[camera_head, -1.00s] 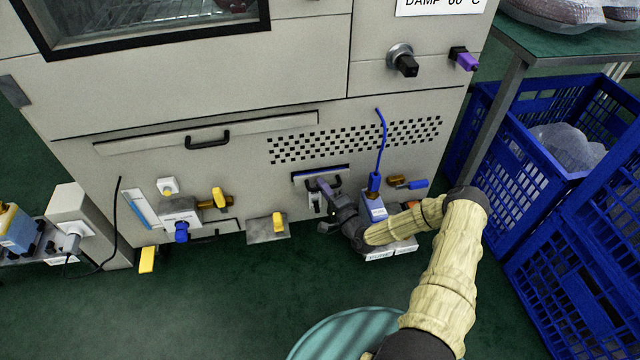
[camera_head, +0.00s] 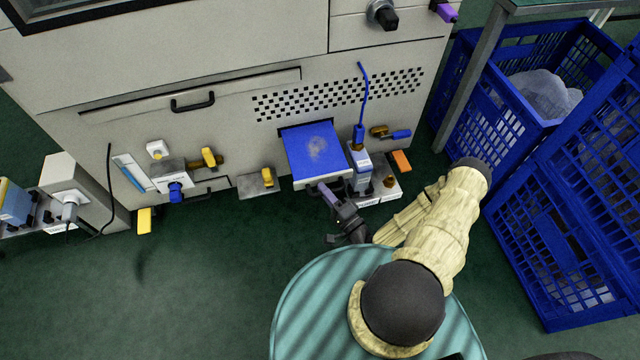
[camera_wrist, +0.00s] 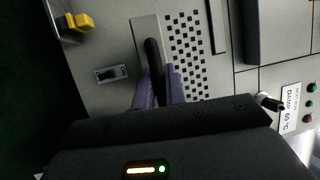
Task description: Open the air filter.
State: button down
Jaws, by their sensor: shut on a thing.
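The air filter (camera_head: 316,148) is a blue drawer-like panel with a grey smudge on top. It stands out from its slot low in the front of the beige machine. Its front edge carries a dark handle. My gripper (camera_head: 328,192) is at that front edge, shut on the handle. In the wrist view, the purple fingers of my gripper (camera_wrist: 159,92) close around the black handle (camera_wrist: 153,58) on the pale front strip (camera_wrist: 140,32). The exact finger contact is partly hidden by the gripper body.
A pump (camera_head: 362,172) with a blue cable stands close right of the filter. A grey plate with a yellow knob (camera_head: 267,177) is to the left. Blue crates (camera_head: 515,100) stand at right. The green floor (camera_head: 210,270) in front is clear on the left.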

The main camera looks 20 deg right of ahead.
jog(key=shift+w+d, duration=0.1)
jog(key=shift+d, duration=0.05)
jog(key=c, duration=1.8)
grip_release()
jog(key=o, duration=0.3)
jog(key=shift+o, duration=0.2)
jog(key=p+v, duration=0.3)
jog(key=v, duration=1.4)
jog(key=shift+d, duration=0.1)
